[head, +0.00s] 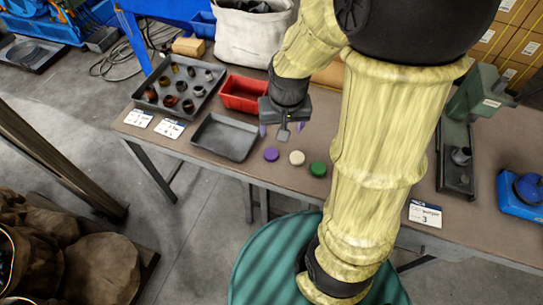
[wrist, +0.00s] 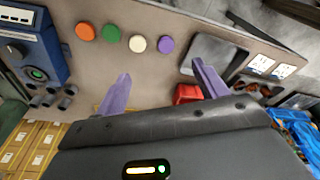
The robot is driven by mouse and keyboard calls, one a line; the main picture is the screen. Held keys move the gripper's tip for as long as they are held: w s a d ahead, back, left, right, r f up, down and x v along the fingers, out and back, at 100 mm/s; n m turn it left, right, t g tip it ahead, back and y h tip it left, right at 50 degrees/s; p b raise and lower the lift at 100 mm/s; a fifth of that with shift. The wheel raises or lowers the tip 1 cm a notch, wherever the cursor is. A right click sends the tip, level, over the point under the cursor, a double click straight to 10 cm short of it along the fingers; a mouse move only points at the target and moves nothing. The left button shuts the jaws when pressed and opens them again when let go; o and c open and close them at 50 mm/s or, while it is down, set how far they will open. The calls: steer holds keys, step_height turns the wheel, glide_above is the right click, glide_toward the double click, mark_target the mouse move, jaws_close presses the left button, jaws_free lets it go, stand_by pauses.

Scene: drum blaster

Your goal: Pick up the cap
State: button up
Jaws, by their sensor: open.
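Several round caps lie in a row on the brown table. In the head view I see a purple cap (head: 271,154), a white cap (head: 297,158) and a green cap (head: 318,169). The wrist view shows the purple cap (wrist: 166,45), the white cap (wrist: 137,44), the green cap (wrist: 111,33) and an orange cap (wrist: 85,31). The orange one does not show in the head view. My gripper (head: 282,130) is open and empty, behind the row and apart from it. Its two purple fingers (wrist: 160,72) show in the wrist view, with the purple and white caps beyond them.
An empty grey tray (head: 225,137) lies left of the caps. A red bin (head: 244,94) stands behind it, and a dark tray (head: 180,86) with several small cups is further left. A green machine (head: 472,95) and a blue device (head: 522,192) stand right of my arm.

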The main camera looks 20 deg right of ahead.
steer(key=w+f+m+g+b, duration=0.1)
steer(key=w+f+m+b, duration=0.2)
steer(key=w+f, duration=0.4)
steer(key=w, duration=0.3)
steer(key=shift+m+g, duration=0.3)
steer(key=shift+g, duration=0.1)
steer(key=shift+d+f, duration=0.1)
steer(key=shift+f, duration=0.1)
glide_above(271, 153)
steer(key=f, duration=1.2)
steer(key=shift+w+d, duration=0.15)
steer(key=shift+w, duration=0.05)
steer(key=shift+s, duration=0.25)
steer(key=shift+f, duration=2.65)
